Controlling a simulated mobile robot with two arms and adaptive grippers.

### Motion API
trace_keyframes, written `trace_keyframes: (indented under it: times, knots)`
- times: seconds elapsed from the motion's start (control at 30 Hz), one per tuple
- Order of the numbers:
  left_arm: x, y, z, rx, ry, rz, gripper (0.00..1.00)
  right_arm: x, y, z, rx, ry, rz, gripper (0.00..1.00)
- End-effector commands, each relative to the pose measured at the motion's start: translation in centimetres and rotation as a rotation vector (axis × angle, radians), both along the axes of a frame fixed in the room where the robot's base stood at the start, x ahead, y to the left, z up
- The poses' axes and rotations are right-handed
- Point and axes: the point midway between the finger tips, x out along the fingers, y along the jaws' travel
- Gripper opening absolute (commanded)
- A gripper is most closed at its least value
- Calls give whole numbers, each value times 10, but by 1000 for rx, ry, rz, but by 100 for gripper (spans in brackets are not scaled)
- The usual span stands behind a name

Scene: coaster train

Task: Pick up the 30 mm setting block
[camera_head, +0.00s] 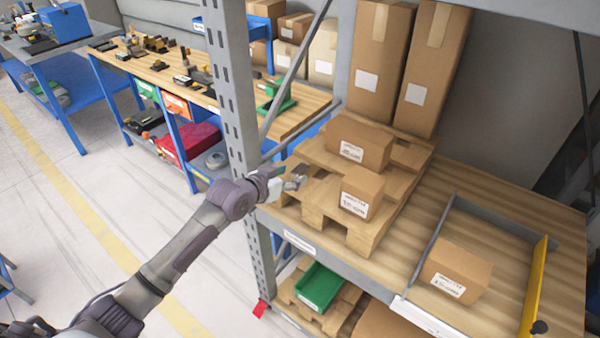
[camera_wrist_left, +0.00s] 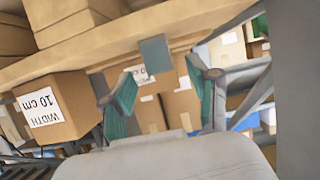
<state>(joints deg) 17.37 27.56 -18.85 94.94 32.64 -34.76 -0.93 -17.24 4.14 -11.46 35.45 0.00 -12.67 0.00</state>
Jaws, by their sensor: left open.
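A small grey-blue block (camera_wrist_left: 154,53), likely the setting block, sits at the edge of a wooden pallet in the left wrist view, which looks upside down. No size marking is readable on it. In the head view, a small grey shape (camera_head: 300,170) at the pallet's left corner seems to be the same block, partly hidden by my gripper. My left gripper (camera_wrist_left: 160,95) is open, with its teal fingertips apart on either side of the block's line and nothing held. In the head view the left gripper (camera_head: 285,179) is at the pallet's left corner. My right gripper is not seen.
The wooden pallet (camera_head: 362,238) carries two cartons (camera_head: 358,145) (camera_head: 361,190). A "WIDTH 10 cm" carton (camera_wrist_left: 60,108) is close to the fingers. A grey rack post (camera_head: 236,100) stands just left of the gripper. Another carton (camera_head: 455,270) sits in a tray at right.

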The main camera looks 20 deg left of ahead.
Motion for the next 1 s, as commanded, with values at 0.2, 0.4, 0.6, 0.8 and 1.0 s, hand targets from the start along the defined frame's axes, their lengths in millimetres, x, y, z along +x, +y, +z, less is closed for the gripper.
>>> trace_keyframes:
  times: [0.2,0.4,0.6,0.8,1.0]
  knots:
    - [26,-10,-6,-3,1,0,60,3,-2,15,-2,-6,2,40]
    - [42,-16,-17,-2,1,1,60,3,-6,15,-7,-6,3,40]
    - [44,-16,-18,-1,0,0,60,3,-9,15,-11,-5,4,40]
    - [43,-16,-18,0,0,0,37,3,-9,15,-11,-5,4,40]
    - [43,-16,-18,0,0,0,4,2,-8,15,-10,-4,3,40]
